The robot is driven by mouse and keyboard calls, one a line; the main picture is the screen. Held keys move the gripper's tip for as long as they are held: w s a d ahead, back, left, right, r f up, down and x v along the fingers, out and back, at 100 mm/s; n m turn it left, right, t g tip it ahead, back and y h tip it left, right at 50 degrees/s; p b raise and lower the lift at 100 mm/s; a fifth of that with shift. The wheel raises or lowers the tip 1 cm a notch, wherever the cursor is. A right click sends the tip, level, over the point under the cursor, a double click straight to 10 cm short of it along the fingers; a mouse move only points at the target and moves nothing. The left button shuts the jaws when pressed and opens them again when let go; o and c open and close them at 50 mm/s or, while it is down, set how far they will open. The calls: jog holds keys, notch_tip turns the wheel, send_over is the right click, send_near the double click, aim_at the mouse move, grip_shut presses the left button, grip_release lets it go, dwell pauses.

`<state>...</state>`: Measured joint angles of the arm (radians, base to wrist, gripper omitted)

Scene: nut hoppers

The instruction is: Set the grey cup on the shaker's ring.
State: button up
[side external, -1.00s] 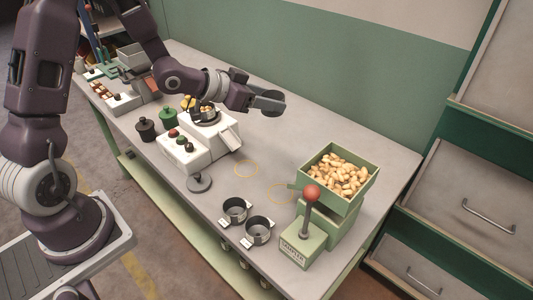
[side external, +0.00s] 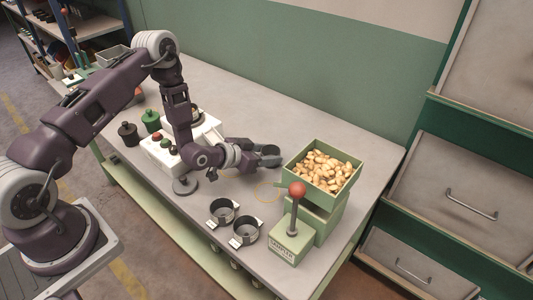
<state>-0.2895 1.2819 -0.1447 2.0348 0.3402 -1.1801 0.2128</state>
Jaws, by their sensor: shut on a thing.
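My gripper (side external: 264,156) is shut on a dark grey, round cup (side external: 270,150), held out to the right above the table between the white machine and the green hopper. The fingers hide part of the cup, and its inside is hard to make out. The white machine (side external: 158,151), probably the shaker, has red and green knobs and is partly hidden by my arm. Nuts show in a round holder (side external: 196,112) on its top.
A green hopper (side external: 289,173) full of nuts stands at the right, with a red-knobbed lever (side external: 297,190) before it. A grey disc-based piece (side external: 185,186) and black and green pots (side external: 128,134) (side external: 152,121) stand left.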

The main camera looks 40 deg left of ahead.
jog(key=shift+f, duration=0.1)
jog(key=o, duration=1.3)
jog(key=v, duration=1.2)
jog(key=s+a+r+g+y, duration=0.1)
jog(key=s+r+g+y, duration=0.25)
jog(key=r, duration=1.35)
jog(key=shift+n+g, duration=0.6)
jog(key=shift+g, duration=0.15)
jog(key=s+r, duration=0.2)
jog(key=s, duration=0.1)
jog(key=s+d+r, duration=0.1)
jog(key=s+r, duration=0.1)
jog(key=s, duration=0.2)
jog(key=s+r, duration=0.3)
jog(key=shift+s+d, duration=0.3)
jog(key=shift+d, duration=0.05)
jog(key=shift+o, duration=0.7)
jog(key=s+d+r+n+g+h, duration=0.1)
jog(key=s+d+r, duration=0.1)
jog(key=s, duration=1)
jog(key=shift+d+g, duration=0.3)
jog(key=shift+d, duration=0.1)
